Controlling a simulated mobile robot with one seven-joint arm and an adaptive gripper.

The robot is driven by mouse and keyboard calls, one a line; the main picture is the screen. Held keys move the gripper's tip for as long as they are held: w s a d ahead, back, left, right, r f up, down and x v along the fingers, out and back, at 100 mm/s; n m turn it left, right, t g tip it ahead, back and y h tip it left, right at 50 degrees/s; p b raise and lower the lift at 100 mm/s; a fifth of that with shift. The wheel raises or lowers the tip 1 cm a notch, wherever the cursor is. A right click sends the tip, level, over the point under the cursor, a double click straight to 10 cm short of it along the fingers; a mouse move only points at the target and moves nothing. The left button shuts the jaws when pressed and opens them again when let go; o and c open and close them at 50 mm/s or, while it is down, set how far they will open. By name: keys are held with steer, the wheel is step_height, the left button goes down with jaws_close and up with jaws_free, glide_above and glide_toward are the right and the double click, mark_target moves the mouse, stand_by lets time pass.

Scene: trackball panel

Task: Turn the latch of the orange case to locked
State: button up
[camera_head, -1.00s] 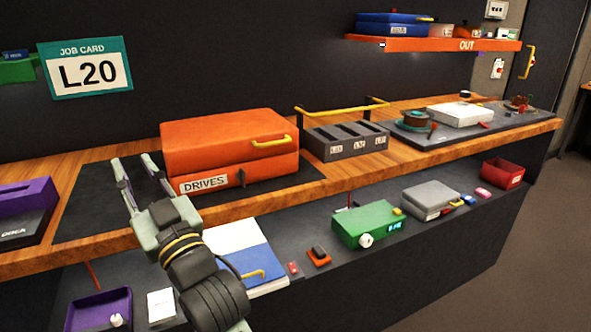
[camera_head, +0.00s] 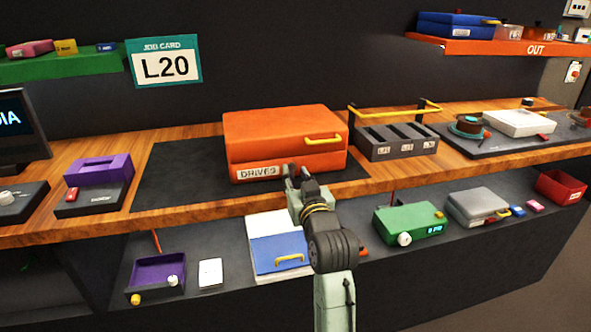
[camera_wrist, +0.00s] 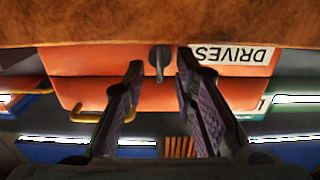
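The orange case (camera_head: 285,138) stands shut on a dark mat on the bench, with a DRIVES label and a yellow handle on its front. Its dark latch (camera_wrist: 160,60) shows in the wrist view, where the picture is upside down. The latch has a round base and a narrow lever lying across the case front, pointing toward the lid. My gripper (camera_wrist: 160,76) is open, with one finger on each side of the lever and a gap to each. In the head view my gripper (camera_head: 298,172) is before the case front and hides the latch.
A grey slotted rack (camera_head: 397,142) with a yellow bar stands right of the case. A purple dock (camera_head: 97,172) is at left. The lower shelf holds a green box (camera_head: 408,222) and a blue-white case (camera_head: 280,252).

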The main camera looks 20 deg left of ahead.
steer(key=shift+w+a, duration=0.35)
steer(key=shift+w, duration=0.25)
steer(key=shift+c, duration=0.5)
jaws_close()
